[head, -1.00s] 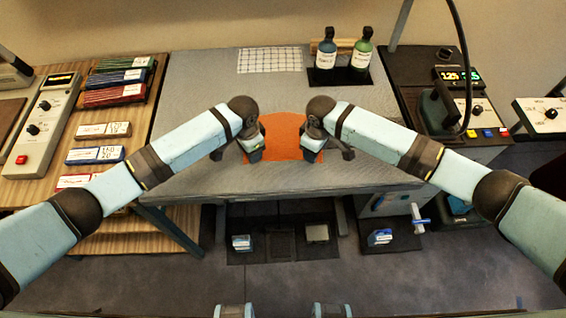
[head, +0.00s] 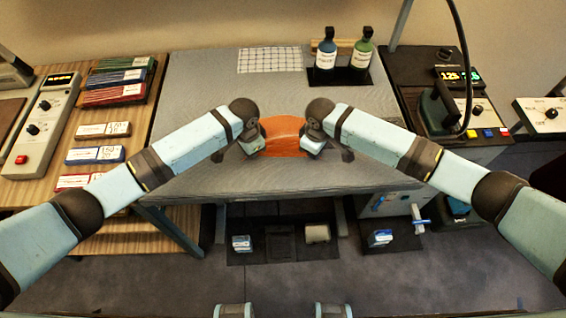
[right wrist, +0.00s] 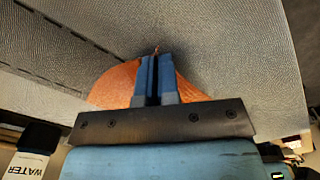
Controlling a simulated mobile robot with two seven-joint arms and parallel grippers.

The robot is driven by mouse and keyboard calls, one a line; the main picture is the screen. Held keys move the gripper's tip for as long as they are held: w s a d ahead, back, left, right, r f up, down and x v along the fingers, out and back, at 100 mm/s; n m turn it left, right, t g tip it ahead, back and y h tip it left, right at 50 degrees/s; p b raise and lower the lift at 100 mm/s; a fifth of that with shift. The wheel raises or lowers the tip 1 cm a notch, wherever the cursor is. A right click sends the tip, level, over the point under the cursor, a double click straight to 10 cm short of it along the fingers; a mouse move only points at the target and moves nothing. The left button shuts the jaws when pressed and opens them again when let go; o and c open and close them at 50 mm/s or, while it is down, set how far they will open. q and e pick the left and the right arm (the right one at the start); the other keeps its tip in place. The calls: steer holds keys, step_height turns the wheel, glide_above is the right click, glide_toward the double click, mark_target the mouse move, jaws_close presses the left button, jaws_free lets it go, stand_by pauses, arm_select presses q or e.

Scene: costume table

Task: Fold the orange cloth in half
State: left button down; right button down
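The orange cloth (head: 283,135) lies on the grey work table between my two grippers. It looks bulged and curved, with its near part raised. My left gripper (head: 252,146) is at the cloth's near left side and appears shut on it; its fingertips are mostly hidden by the wrist. My right gripper (head: 311,147) is at the near right side. In the right wrist view, the blue fingers of this gripper (right wrist: 154,72) are close together with a bit of cloth at their tips, and the cloth (right wrist: 112,88) shows behind them on both sides.
The grey table (head: 205,100) is clear around the cloth. A checked white cloth (head: 270,60) lies at the back. A soldering-type station (head: 440,98) stands right.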

arm_select(q)
steer(key=shift+a, duration=0.1)
arm_select(e)
steer(key=shift+r, duration=0.1)
